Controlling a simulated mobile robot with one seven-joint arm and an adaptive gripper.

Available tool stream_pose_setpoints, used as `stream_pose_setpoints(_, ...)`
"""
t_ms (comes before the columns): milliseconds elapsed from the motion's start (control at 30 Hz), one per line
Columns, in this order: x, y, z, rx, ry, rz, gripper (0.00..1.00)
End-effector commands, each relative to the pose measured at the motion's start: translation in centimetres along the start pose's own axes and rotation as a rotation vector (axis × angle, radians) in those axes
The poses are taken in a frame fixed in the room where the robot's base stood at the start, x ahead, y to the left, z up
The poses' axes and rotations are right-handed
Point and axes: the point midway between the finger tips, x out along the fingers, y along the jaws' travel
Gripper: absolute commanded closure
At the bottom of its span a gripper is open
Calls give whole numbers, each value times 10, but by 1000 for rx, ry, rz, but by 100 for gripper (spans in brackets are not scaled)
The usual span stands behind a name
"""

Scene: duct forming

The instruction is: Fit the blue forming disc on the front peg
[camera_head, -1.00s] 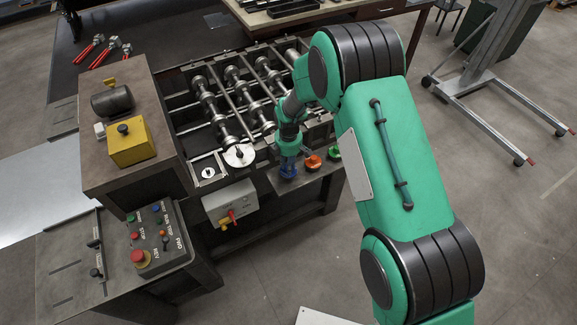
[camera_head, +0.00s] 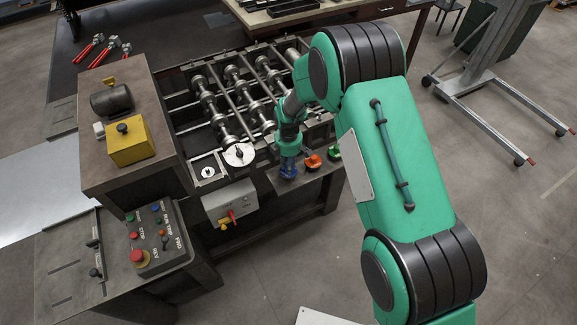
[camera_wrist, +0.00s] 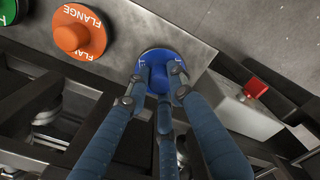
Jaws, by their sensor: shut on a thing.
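The blue forming disc (camera_wrist: 150,57) is in the wrist view, at the edge of a grey metal shelf (camera_wrist: 205,24). My gripper (camera_wrist: 163,84) is shut on it, with the fingers around its raised middle. In the head view my gripper (camera_head: 289,152) points down, with the blue disc (camera_head: 288,172) below it. I cannot tell whether the disc touches the shelf. The fingers hide part of the disc. At the front of the roller machine are a pale round plate (camera_head: 239,155) and a small square plate with a white dial (camera_head: 207,172). I cannot tell which part is the front peg.
An orange disc marked FLANGE (camera_wrist: 80,32) sits close beside the blue one, with a green disc (camera_wrist: 14,12) beyond. A grey box with a red switch (camera_head: 231,203) hangs in front. Roller shafts (camera_head: 233,88) lie behind. A tall cabinet (camera_head: 130,170) stands left.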

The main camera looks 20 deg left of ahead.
Motion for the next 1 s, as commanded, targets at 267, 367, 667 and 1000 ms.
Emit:
stream_pose_setpoints(267, 6, 1, 0, 0, 0, 2, 100)
stream_pose_setpoints(367, 6, 1, 0, 0, 0, 2, 100)
stream_pose_setpoints(667, 7, 1, 0, 0, 0, 2, 100)
stream_pose_setpoints(1000, 7, 1, 0, 0, 0, 1, 56)
